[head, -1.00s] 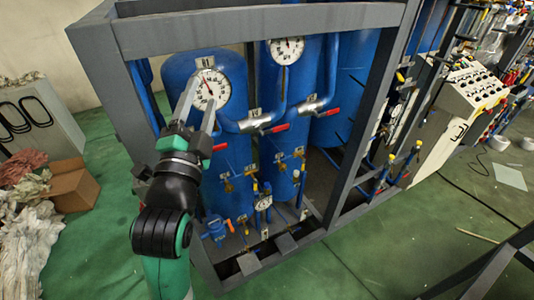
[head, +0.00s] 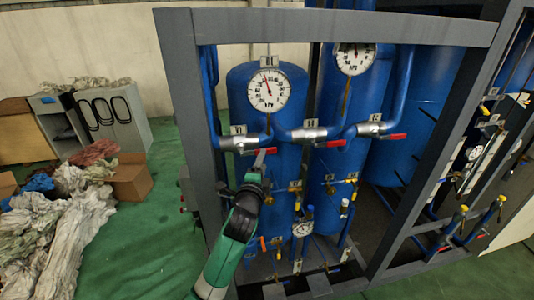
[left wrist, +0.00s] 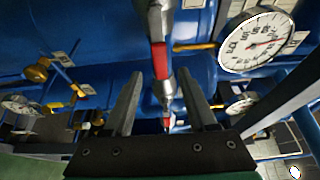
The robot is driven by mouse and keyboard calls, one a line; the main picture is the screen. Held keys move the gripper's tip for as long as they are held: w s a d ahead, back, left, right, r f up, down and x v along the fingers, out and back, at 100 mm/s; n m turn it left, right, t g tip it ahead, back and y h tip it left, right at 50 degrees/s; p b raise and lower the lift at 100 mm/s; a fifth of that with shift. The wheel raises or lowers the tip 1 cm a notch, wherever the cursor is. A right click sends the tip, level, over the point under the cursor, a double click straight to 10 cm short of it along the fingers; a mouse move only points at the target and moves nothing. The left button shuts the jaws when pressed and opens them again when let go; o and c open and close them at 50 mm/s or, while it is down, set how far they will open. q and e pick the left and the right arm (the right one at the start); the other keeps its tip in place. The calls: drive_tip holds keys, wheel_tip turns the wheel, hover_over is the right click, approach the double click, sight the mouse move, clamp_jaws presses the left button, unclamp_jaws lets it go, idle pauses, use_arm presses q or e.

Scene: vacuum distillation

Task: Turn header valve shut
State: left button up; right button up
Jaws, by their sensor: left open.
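Three silver valves with red lever handles sit along the blue header pipe: a left valve (head: 238,143), a middle valve (head: 310,133) and a right valve (head: 370,128). Which one the task calls the header valve is not clear. My left gripper (head: 262,158) is just below the left valve's red handle (head: 251,152), its fingers seen narrowly from behind. In the left wrist view, my left gripper (left wrist: 162,100) is open. A red handle (left wrist: 159,60) and silver valve body (left wrist: 164,90) appear between its fingers; contact cannot be told. My right gripper is not in view.
Round pressure gauges, left (head: 269,90) and right (head: 355,57), stand above the pipe before blue tanks. A grey frame post (head: 182,110) and top beam (head: 330,25) border the work area. Cloth piles (head: 60,215) and a cardboard box (head: 131,180) lie left.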

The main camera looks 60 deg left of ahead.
use_arm(q)
drive_tip(key=x, duration=0.6)
drive_tip(key=shift+w+a, duration=0.25)
clamp_jaws()
idle(1.1)
